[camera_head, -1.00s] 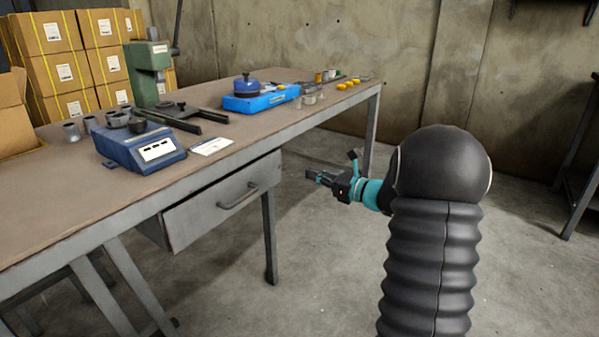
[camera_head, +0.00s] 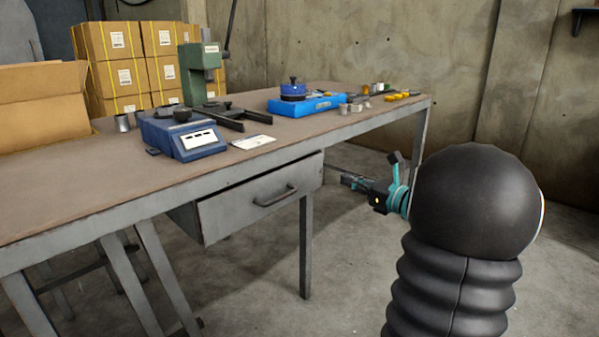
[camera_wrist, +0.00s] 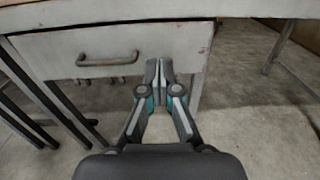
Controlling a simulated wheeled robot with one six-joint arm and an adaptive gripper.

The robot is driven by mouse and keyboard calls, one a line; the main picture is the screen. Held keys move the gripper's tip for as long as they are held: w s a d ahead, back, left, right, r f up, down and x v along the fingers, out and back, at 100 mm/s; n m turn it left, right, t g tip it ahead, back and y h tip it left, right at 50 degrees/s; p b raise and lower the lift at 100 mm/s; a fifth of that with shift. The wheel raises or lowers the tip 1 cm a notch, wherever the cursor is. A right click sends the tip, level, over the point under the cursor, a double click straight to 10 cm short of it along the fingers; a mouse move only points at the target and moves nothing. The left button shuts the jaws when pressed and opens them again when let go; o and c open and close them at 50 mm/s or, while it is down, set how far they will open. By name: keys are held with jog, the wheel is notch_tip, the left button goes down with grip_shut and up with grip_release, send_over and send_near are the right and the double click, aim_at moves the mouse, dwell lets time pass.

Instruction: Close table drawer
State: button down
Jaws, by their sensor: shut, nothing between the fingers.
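The grey metal table drawer (camera_head: 262,199) hangs under the tabletop and stands partly pulled out, with its left side panel showing. Its bar handle (camera_head: 275,196) is on the front face. My gripper (camera_head: 348,180) is just right of the drawer in the head view, its fingers pointing toward the table. In the wrist view my gripper (camera_wrist: 160,68) is shut and empty, its fingertips over the right part of the drawer front (camera_wrist: 60,50), right of the handle (camera_wrist: 108,60). Whether the fingertips touch the front cannot be told.
The table (camera_head: 60,197) carries a blue scale (camera_head: 190,138), a green press (camera_head: 200,75), a blue case (camera_head: 305,105) and small parts. A table leg (camera_head: 306,250) stands below the drawer's right end. Bare concrete floor (camera_head: 350,290) lies in front.

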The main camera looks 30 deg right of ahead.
aim_at(299, 162)
jog(key=x, duration=0.9)
jog(key=a+b+x, duration=0.1)
jog(key=x, duration=0.4)
jog(key=shift+s, duration=0.1)
jog(key=shift+x, duration=0.95)
jog(key=shift+d+r, duration=0.1)
jog(key=shift+r, duration=0.25)
jog(key=shift+s+d+f, duration=0.1)
jog(key=shift+s+f, duration=0.1)
jog(key=shift+s, duration=0.05)
jog(key=v, duration=1.4)
jog(key=shift+d+p, duration=0.3)
